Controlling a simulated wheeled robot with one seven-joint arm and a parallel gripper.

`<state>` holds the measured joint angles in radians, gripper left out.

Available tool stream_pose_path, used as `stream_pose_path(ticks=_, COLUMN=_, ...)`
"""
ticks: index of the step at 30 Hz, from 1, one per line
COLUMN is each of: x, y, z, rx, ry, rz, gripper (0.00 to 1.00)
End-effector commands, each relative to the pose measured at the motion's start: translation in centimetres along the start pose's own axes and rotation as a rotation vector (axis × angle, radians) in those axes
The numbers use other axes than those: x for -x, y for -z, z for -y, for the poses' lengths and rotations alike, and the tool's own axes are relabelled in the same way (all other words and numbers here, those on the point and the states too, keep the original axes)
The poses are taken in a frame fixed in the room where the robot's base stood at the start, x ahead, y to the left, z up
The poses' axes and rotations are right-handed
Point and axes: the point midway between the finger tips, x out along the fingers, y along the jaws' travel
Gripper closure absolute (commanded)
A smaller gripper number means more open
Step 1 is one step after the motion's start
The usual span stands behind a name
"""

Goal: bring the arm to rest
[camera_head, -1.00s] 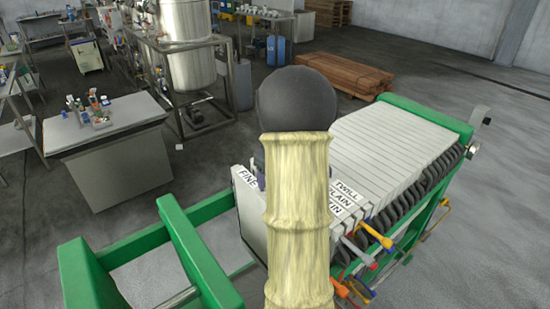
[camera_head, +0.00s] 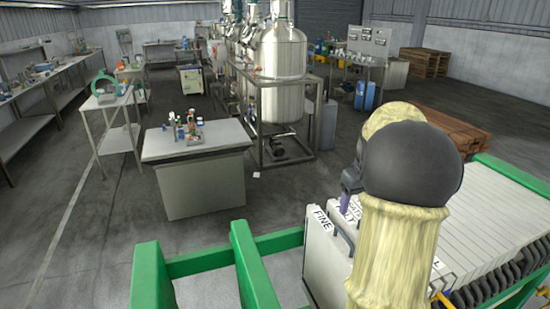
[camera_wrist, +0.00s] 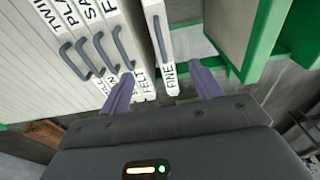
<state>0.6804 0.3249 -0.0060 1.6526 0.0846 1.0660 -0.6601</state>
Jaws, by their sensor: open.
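My gripper (camera_wrist: 163,82) is open, with two purple fingers spread apart and nothing held between them. In the wrist view the left finger overlaps the lower end of the plate labelled FELT (camera_wrist: 141,72). The right finger is right of the plate labelled FINE (camera_wrist: 168,62), over the gap beside the green frame; contact is not clear. In the head view my arm (camera_head: 395,240), pale yellow with a dark round joint, stands in front of the plate stack (camera_head: 500,225) and hides part of it. Only a little purple of the gripper shows there.
The press's green frame (camera_head: 250,265) runs along the front. A grey bench (camera_head: 200,150) with small bottles stands left, a steel tank (camera_head: 280,75) in its frame behind. Brown timber (camera_head: 455,135) lies beyond the press. Open floor lies between bench and press.

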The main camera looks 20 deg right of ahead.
Motion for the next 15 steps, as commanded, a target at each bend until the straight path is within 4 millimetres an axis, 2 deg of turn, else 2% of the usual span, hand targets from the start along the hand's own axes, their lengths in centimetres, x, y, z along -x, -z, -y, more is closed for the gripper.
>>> stream_pose_path(ticks=5, x=-0.2, y=0.1, z=0.7, rx=0.004, ry=0.000, rz=0.000, gripper=0.36)
stream_pose_path(ticks=8, x=-0.9, y=0.3, z=2.7, rx=0.010, ry=-0.002, rz=-0.002, gripper=0.36)
stream_pose_path(ticks=11, x=-2.2, y=0.2, z=6.3, rx=0.017, ry=-0.007, rz=-0.007, gripper=0.36)
stream_pose_path(ticks=15, x=-4.3, y=-1.0, z=12.6, rx=0.026, ry=-0.016, rz=-0.023, gripper=0.36)
